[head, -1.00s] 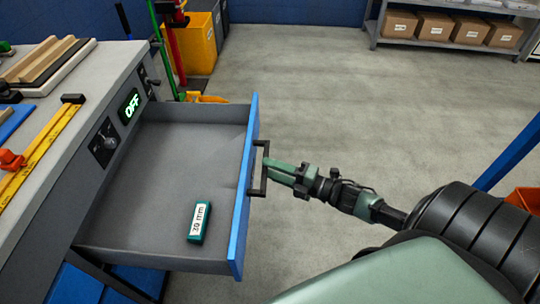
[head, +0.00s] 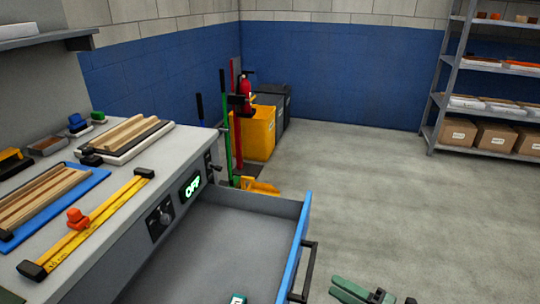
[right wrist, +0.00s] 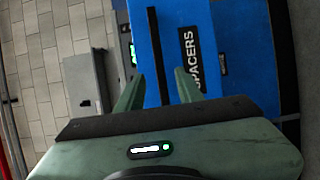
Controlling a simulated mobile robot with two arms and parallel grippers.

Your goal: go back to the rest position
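My right gripper (head: 338,286) shows at the bottom edge of the head view, to the right of the open drawer (head: 283,207) and apart from its black handle (head: 308,270). In the right wrist view its two green fingers (right wrist: 158,80) are spread with nothing held between them. Beyond them is the blue drawer front (right wrist: 225,30) with a SPACERS label (right wrist: 189,50) and the dark handle bar (right wrist: 158,50). My left gripper is in neither view.
The drawer juts out from the grey bench (head: 130,225), which carries wood strips and a yellow ruler (head: 95,225). A green block (head: 238,299) in the drawer is mostly cut off. Yellow bin (head: 252,135) and shelf rack (head: 440,100) stand behind.

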